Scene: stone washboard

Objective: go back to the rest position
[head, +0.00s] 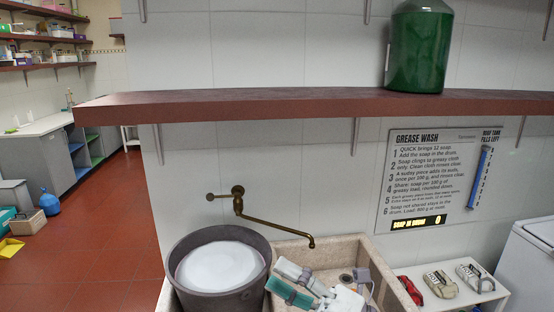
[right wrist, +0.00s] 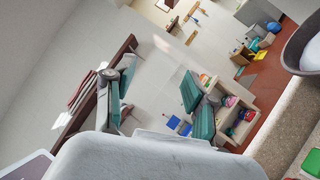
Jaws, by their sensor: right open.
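My right gripper (head: 291,281) shows at the bottom of the head view, over the stone washboard sink (head: 340,246) and just right of the grey drum. Its teal-padded fingers point left toward the drum. In the right wrist view the same gripper (right wrist: 155,98) has its two fingers spread wide, with nothing between them. My left gripper is in neither view. The grey drum (head: 180,250) stands at the sink's left, with a white surface inside. The drum's rim (right wrist: 290,50) also shows at the right of the right wrist view.
A brass tap (head: 262,226) reaches over the sink. A red-brown shelf (head: 300,104) crosses above, bearing a green bottle (head: 420,47). A white stand (head: 462,298) at right holds several bundles. A grease wash sign (head: 425,180) hangs on the wall. Open floor (head: 100,225) lies at left.

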